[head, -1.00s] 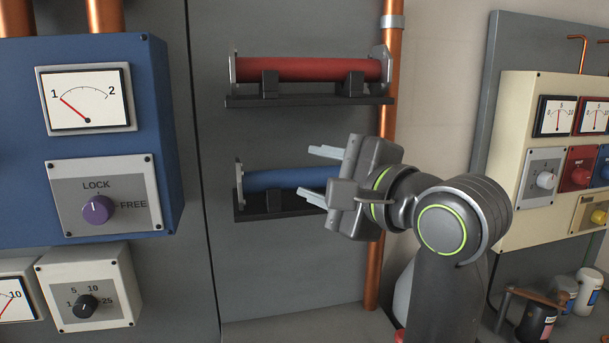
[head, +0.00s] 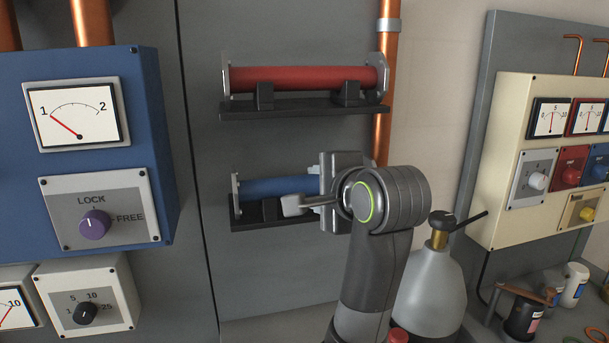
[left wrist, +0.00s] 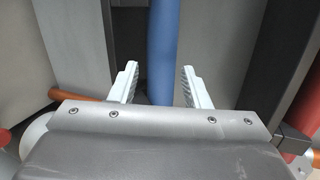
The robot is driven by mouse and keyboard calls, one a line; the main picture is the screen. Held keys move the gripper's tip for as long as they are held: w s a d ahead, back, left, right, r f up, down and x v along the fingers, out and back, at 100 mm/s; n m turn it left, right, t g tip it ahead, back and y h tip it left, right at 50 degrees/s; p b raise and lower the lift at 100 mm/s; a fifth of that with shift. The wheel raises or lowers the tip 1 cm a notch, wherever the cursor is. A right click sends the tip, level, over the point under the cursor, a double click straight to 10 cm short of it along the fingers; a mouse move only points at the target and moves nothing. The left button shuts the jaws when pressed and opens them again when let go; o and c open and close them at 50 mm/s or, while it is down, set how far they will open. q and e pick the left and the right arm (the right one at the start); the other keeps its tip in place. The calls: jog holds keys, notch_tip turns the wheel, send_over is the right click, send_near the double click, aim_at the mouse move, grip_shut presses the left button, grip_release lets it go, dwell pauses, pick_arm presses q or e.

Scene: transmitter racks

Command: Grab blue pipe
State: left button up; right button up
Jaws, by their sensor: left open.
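The blue pipe (head: 272,188) lies level in the lower dark wall rack (head: 262,225), with its right part hidden behind my left gripper. My left gripper (head: 312,190) is at the right part of the pipe, its fingers pointing toward the wall. In the left wrist view the two pale toothed fingers (left wrist: 158,82) are open, and the blue pipe (left wrist: 162,38) runs between them in the picture. Gaps show between the pipe and both fingers. My right gripper is not in view.
A red pipe (head: 305,79) sits in the rack above. A vertical copper pipe (head: 384,120) runs close by on the right. A blue gauge panel (head: 150,130) stands at left. A grey bottle (head: 432,290) stands right of my arm.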

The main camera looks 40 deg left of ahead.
aim_at(307, 184)
pick_arm(q)
jog(key=shift+w+a+f, duration=0.15)
jog(key=shift+w+a, duration=0.15)
jog(key=shift+a, duration=0.15)
jog(key=shift+w+a+p, duration=0.25)
jog(key=shift+a+p, duration=0.2)
jog(key=shift+p, duration=0.3)
jog(key=p+x, duration=0.2)
jog(key=x, duration=0.1)
jog(key=shift+a, duration=0.15)
jog(key=shift+w+a+f, duration=0.25)
jog(key=shift+a+f, duration=0.05)
jog(key=shift+a, duration=0.1)
jog(key=shift+d, duration=0.15)
jog(key=shift+c, duration=0.7)
grip_shut()
